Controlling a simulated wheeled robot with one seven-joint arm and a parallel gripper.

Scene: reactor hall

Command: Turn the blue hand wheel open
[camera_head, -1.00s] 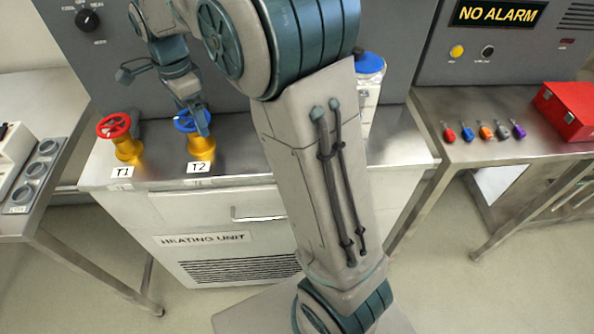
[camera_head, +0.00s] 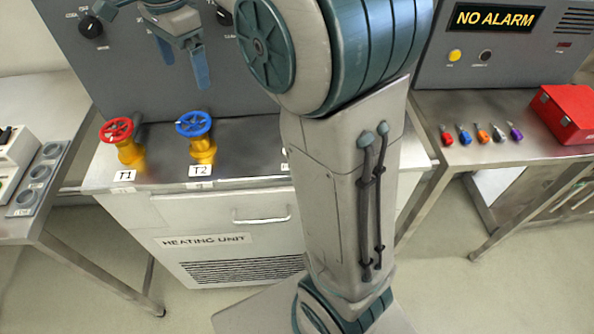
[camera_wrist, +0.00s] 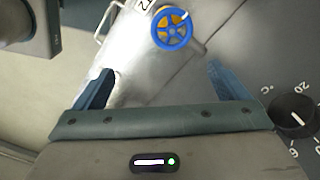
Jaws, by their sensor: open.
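The blue hand wheel (camera_head: 193,124) sits on a yellow valve body (camera_head: 203,150) behind the label T2, on top of the heating unit. My gripper (camera_head: 184,72) is above and behind the wheel, in front of the grey panel, apart from it. Its fingers are spread and empty. In the wrist view the blue wheel (camera_wrist: 172,28) is fully visible at the top, beyond the two blue open fingers (camera_wrist: 162,88). A red hand wheel (camera_head: 117,131) on a similar yellow valve stands to the left behind the label T1.
The grey panel with black knobs (camera_head: 91,27) rises close behind my gripper. My arm hides the right part of the heating unit (camera_head: 160,205). A right table holds several coloured items and a red box (camera_head: 566,112).

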